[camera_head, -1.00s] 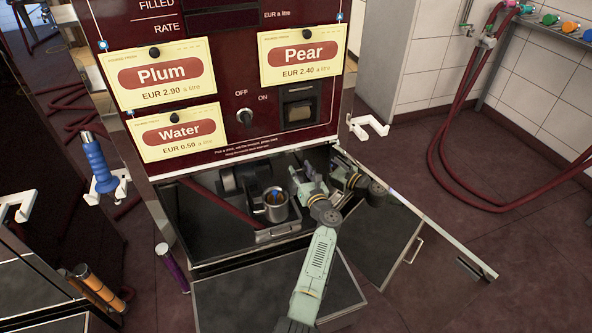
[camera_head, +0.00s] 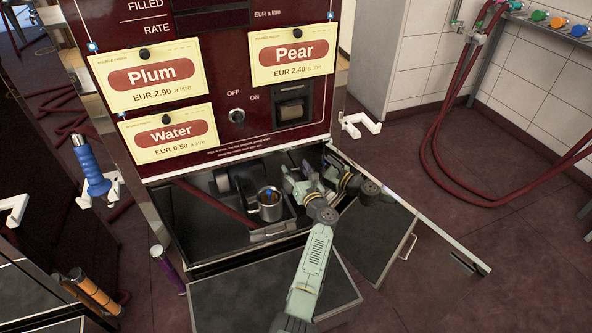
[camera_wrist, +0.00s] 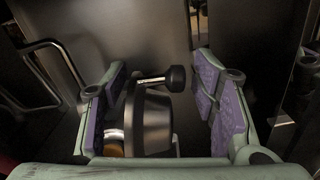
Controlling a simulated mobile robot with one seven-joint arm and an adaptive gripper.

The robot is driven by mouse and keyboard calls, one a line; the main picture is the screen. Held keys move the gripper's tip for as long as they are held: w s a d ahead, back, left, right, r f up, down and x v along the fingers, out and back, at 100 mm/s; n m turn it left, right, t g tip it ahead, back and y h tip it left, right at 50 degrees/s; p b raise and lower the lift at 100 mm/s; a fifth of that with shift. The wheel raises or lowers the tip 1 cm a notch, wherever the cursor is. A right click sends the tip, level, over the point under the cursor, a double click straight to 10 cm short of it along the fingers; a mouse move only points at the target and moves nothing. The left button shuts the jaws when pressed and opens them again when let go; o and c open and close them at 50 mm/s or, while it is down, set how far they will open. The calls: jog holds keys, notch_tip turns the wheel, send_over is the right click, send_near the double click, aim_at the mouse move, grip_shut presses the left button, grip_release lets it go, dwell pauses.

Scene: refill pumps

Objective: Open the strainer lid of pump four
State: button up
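In the head view the pump's lower compartment is open, and a round metal strainer pot (camera_head: 270,205) stands in it with orange and blue showing at its top. My gripper (camera_head: 297,184) is just right of the pot. In the wrist view my gripper (camera_wrist: 163,105) is open, its two purple-padded fingers wide apart. A dark metal round body (camera_wrist: 150,122) with a black knob on a short stem (camera_wrist: 174,79) lies between them, closer to the left finger. Whether a finger touches it, I cannot tell. Its lower part is hidden by my gripper.
The cabinet's dark front flap (camera_head: 240,292) hangs open below the compartment, and a side door (camera_head: 425,222) with a handle stands open at right. A dark red hose (camera_head: 215,203) crosses the compartment. A grey round unit (camera_head: 246,178) sits behind the pot.

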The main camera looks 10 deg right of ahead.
jog(key=shift+s, duration=0.15)
jog(key=s+d, duration=0.2)
jog(key=s, duration=0.9)
jog(key=shift+s+d, duration=0.15)
jog(key=shift+s, duration=0.15)
